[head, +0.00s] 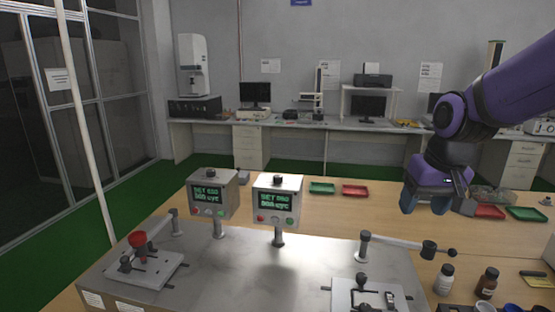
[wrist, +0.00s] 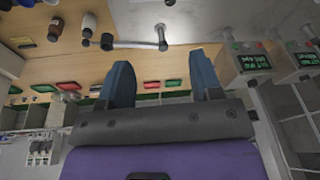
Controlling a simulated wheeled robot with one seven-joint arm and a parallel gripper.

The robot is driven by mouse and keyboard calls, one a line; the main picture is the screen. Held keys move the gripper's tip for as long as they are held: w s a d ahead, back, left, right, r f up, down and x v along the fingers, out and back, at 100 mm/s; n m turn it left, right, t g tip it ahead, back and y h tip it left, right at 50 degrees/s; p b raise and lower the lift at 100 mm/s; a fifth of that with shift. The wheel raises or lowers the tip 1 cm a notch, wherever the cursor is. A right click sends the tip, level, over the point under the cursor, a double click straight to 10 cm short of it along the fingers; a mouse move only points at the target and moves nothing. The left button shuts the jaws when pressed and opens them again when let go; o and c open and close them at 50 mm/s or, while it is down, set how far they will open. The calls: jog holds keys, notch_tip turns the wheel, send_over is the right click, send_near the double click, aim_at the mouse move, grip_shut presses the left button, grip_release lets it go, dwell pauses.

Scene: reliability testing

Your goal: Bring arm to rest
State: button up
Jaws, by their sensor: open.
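My gripper (head: 424,205) hangs from the purple arm at the right of the head view, above the wooden table (head: 330,212). Its blue fingers point down. In the wrist view the two fingers of my gripper (wrist: 162,82) stand well apart with nothing between them. The gripper is open, empty and clear of the things on the table.
A metal test bench (head: 240,268) carries two display boxes (head: 210,197) and a lever arm (head: 395,242). A white bottle (head: 444,279) and a brown bottle (head: 487,283) stand at the right.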

jog(key=s+d+r+t, duration=0.1)
jog(key=s+r, duration=0.2)
jog(key=s, duration=0.5)
jog(key=s+d+r+t, duration=0.1)
jog(key=s+r, duration=0.2)
jog(key=s, duration=0.6)
jog(key=shift+d+r+t+h, duration=0.3)
jog(key=shift+d+h, duration=0.05)
jog(key=shift+h, duration=0.05)
jog(key=shift+w, duration=0.1)
dwell(0.5)
